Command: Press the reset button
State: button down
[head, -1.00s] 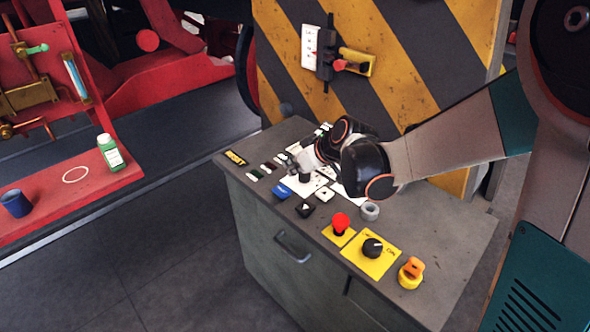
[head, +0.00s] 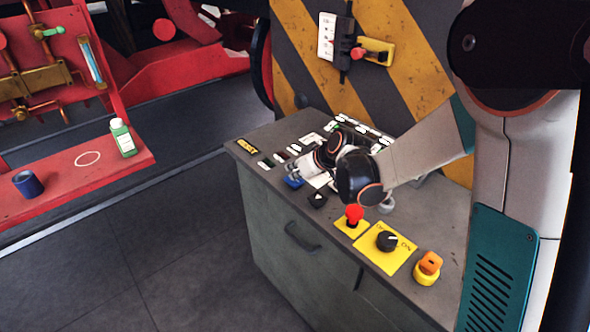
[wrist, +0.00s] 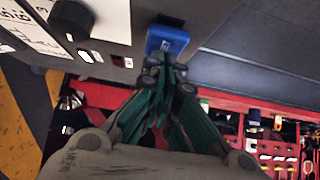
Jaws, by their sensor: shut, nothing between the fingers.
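A blue button (head: 293,182) sits near the front edge of the grey console top (head: 440,216), on its left part. I cannot read a reset label on it. It also shows in the wrist view as a blue block (wrist: 168,39) at the top middle. My gripper (head: 295,171) is shut and empty, with its fingertips right at the blue button. In the wrist view the shut fingertips (wrist: 165,64) meet the block's lower edge. I cannot tell whether they touch or press it. My wrist hides part of the console behind it.
Close by on the console are a black switch (head: 317,200), a red knob (head: 354,214), a black rotary knob (head: 387,240) and an orange-yellow switch (head: 428,266). A striped panel (head: 400,75) rises behind. A red bench with a green bottle (head: 123,138) stands left, across open floor.

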jog(key=shift+f+b, duration=0.6)
jog(key=shift+f, duration=0.2)
jog(key=shift+s+f, duration=0.1)
jog(key=shift+f, duration=0.2)
jog(key=shift+s+d, duration=0.1)
jog(key=shift+s, duration=0.05)
jog(key=shift+f, duration=0.1)
notch_tip(320, 180, up, 5)
jog(key=p, duration=0.3)
jog(key=p+v, duration=0.3)
jog(key=v, duration=0.6)
jog(key=shift+d, duration=0.15)
